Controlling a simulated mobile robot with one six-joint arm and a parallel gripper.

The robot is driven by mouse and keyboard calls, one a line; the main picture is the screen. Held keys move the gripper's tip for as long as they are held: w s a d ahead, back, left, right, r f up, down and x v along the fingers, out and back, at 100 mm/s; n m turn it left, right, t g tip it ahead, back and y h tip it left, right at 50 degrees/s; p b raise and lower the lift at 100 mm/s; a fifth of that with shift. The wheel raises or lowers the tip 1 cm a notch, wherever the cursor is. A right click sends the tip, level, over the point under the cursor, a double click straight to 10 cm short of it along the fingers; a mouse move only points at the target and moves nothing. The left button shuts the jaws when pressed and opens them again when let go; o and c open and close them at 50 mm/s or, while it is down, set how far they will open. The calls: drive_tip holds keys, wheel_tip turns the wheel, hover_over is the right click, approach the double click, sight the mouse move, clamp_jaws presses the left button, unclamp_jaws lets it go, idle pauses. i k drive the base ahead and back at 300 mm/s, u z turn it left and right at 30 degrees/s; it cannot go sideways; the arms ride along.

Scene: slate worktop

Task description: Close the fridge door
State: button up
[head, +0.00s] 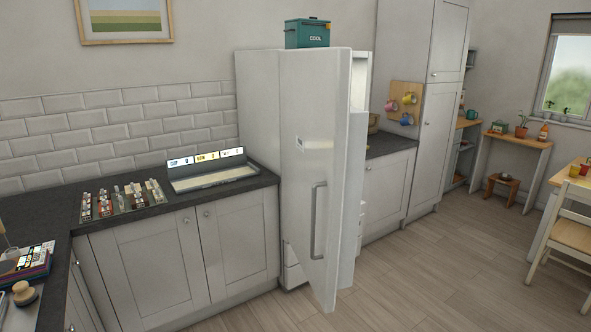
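The tall white fridge door (312,140) stands open in the middle of the head view. It swings out into the room, with its outer face and a long vertical grey handle (318,220) turned toward me. The fridge body (258,110) is behind it between the counters. A strip of the lit interior (360,80) shows to the right of the door's edge. Most of the inside is hidden by the door. My gripper is not in view.
A dark counter with white cabinets (150,270) runs left of the fridge, holding a tray of small items (122,201). A teal cool box (307,33) sits on top of the fridge. The wooden floor (420,285) in front and right is clear up to a chair (570,240).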

sight(324, 138)
drive_tip(key=u, duration=0.3)
drive_tip(key=i, duration=1.65)
drive_tip(key=u, duration=0.75)
drive_tip(key=k, duration=1.2)
drive_tip(key=u, duration=0.1)
